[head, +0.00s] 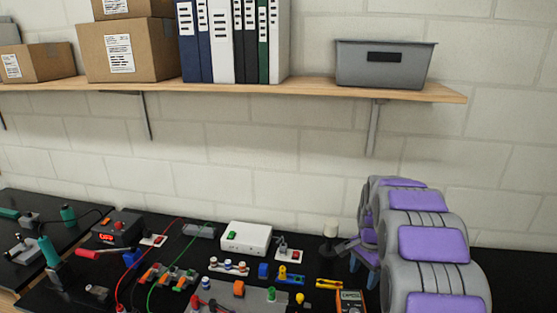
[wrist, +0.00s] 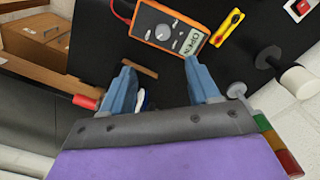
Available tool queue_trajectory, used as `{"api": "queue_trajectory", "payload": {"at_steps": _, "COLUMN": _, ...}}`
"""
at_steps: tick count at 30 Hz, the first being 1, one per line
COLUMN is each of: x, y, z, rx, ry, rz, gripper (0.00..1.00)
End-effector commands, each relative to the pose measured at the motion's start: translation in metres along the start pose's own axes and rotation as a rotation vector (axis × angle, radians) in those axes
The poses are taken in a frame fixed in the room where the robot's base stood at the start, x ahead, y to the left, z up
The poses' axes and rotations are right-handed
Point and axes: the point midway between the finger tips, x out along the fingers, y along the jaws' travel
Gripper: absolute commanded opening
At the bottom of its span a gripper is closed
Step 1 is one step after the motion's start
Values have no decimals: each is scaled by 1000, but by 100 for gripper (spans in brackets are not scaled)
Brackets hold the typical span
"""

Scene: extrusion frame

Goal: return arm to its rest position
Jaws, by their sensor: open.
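My arm, grey with purple pads, rises at the right of the head view. My gripper (head: 362,250) is at its far end, low over the black bench and partly hidden by the arm. In the wrist view my gripper (wrist: 160,68) has its two blue-grey fingers wide apart. Nothing is held between them. An orange multimeter (wrist: 166,28) lies on the bench just beyond the fingertips. It also shows at the bottom edge of the head view (head: 350,298), partly cut off.
The black bench holds a white box (head: 246,238), a yellow tool (head: 329,284), a dark post with a pale top (head: 331,232), and several small parts and wires. A wooden shelf (head: 300,88) above carries cardboard boxes, binders and a grey bin (head: 385,65). The air between bench and shelf looks free.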

Motion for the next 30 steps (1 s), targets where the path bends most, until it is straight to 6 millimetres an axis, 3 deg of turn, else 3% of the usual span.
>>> {"api": "queue_trajectory", "payload": {"at_steps": 7, "x": -31, "y": 39, "z": 64, "rx": -205, "ry": -13, "rz": 20, "gripper": 61}}
{"api": "queue_trajectory", "payload": {"at_steps": 16, "x": -52, "y": 104, "z": 145, "rx": -488, "ry": -44, "rz": 46, "gripper": 61}}
{"api": "queue_trajectory", "payload": {"at_steps": 23, "x": -54, "y": 163, "z": 203, "rx": -709, "ry": -70, "rz": 60, "gripper": 61}}
{"api": "queue_trajectory", "payload": {"at_steps": 30, "x": -43, "y": 229, "z": 255, "rx": -941, "ry": -102, "rz": 76, "gripper": 61}}
